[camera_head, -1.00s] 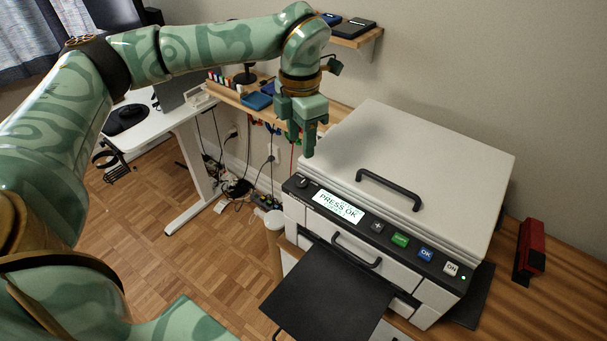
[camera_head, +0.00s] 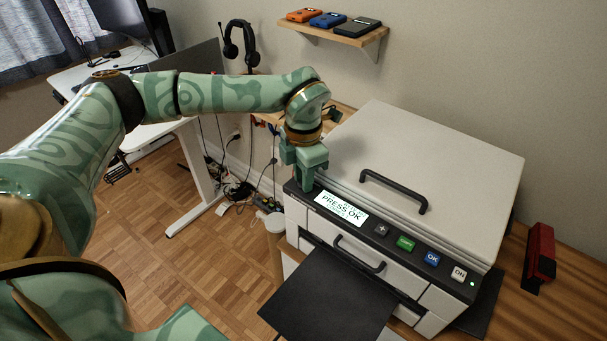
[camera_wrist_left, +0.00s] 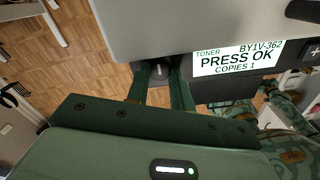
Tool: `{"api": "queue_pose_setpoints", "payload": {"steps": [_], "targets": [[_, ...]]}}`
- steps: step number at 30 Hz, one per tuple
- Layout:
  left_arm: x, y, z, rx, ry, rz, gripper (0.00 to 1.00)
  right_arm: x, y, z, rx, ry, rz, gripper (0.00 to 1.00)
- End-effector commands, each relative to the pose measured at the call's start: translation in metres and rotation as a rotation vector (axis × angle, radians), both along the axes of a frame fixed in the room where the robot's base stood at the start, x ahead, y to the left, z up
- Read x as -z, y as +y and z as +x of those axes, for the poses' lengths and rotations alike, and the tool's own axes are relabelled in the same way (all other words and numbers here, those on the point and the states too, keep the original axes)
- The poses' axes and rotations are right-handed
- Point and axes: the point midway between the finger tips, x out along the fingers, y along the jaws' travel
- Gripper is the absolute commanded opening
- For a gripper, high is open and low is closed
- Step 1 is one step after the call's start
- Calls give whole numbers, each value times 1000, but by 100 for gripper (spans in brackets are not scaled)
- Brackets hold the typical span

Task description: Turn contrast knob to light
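The printer (camera_head: 420,150) stands on a wooden desk; its dark front panel has a lit screen (camera_head: 342,207) reading PRESS OK, also legible in the left wrist view (camera_wrist_left: 236,59) with COPIES 1. The dark round knob (camera_wrist_left: 160,71) with a pale mark is at the panel's left end. My left gripper (camera_head: 305,184) points down there and hides the knob in the head view. In the left wrist view its fingers (camera_wrist_left: 162,78) are apart, one on each side of the knob. I cannot tell whether they touch it. My right gripper is not in view.
Several buttons (camera_head: 405,243) line the panel right of the screen. A black handle (camera_head: 394,191) rises from the lid. A black tray (camera_head: 328,300) juts out in front. A red object (camera_head: 538,257) lies on the desk at right. A shelf (camera_head: 335,36) holds small devices.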

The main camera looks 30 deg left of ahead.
Motion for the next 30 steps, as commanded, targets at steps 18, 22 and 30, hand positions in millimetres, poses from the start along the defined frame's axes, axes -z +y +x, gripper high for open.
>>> {"api": "queue_pose_setpoints", "payload": {"steps": [18, 22, 30], "targets": [[-4, 0, 0, -152, -1, 0, 0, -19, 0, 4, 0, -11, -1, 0], [-5, 0, 0, -261, -1, 0, 0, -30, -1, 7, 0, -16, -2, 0], [-5, 0, 0, -517, -1, 0, 0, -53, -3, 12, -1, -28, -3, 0]]}}
